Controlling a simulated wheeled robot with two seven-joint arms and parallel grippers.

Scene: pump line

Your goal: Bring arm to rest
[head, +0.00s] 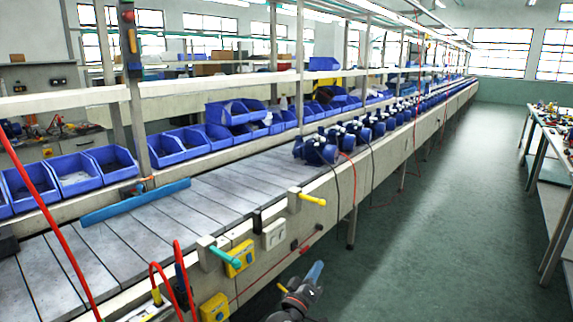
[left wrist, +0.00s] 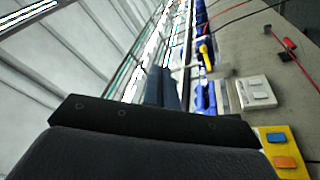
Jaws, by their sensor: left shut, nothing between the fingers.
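My left gripper (head: 315,271) is at the bottom middle of the head view, in front of the near side of the pump line. Its fingers are together with nothing between them. It also shows in the left wrist view (left wrist: 161,85), where its dark body fills the lower part and its fingers point away. No object touches it in the head view. My right gripper is in neither view.
The conveyor (head: 165,213) runs into the distance with several blue pumps (head: 320,150) on it. Blue bins (head: 75,173) line its far side. A yellow button box (head: 240,258) is on its near side. The green floor (head: 430,230) is clear up to the right-hand table (head: 550,135).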

